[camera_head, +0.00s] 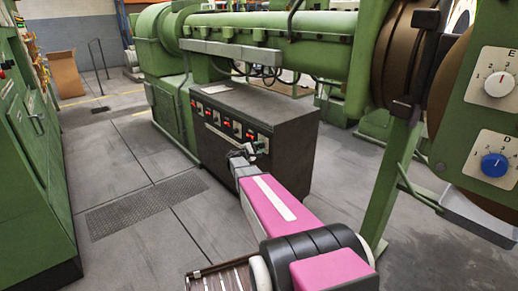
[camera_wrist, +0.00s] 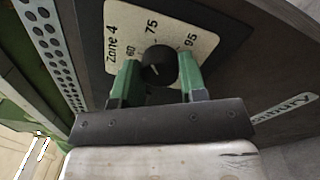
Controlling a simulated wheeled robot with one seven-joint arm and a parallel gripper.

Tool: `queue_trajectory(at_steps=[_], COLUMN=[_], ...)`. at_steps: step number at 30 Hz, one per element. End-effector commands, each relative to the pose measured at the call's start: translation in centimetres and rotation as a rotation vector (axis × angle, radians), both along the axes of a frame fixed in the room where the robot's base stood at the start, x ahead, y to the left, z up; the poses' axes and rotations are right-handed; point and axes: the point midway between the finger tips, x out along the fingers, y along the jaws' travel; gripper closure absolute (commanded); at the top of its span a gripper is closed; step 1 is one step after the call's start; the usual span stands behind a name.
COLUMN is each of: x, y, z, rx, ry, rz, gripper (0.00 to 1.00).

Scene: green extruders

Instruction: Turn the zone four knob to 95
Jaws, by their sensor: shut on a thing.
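The zone four knob (camera_wrist: 159,62) is a small black round knob on a cream plate (camera_wrist: 190,17) printed "Zone 4", with 60, 75 and 95 around it. A pale mark shows on the knob, but I cannot tell exactly which number it points at. My gripper (camera_wrist: 157,72) has its two green fingers on either side of the knob and is shut on it. In the head view, my gripper (camera_head: 241,155) is at the right end of the dark control box's (camera_head: 290,147) front panel; the knob is hidden or too small to make out there.
The control box stands under a green extruder barrel (camera_head: 275,25). A green cabinet (camera_head: 30,160) is at the left. A panel (camera_head: 490,130) with a white dial (camera_head: 499,84) and a blue dial (camera_head: 494,165) is at the right.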

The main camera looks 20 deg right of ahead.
Motion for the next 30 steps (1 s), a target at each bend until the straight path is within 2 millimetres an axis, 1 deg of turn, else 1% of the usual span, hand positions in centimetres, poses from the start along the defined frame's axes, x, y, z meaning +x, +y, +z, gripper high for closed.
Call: queue_trajectory(at_steps=[30], x=[0.03], y=[0.11], z=[-0.29], rx=[0.325], ry=[-0.891], rz=[-0.002], gripper=[0.85])
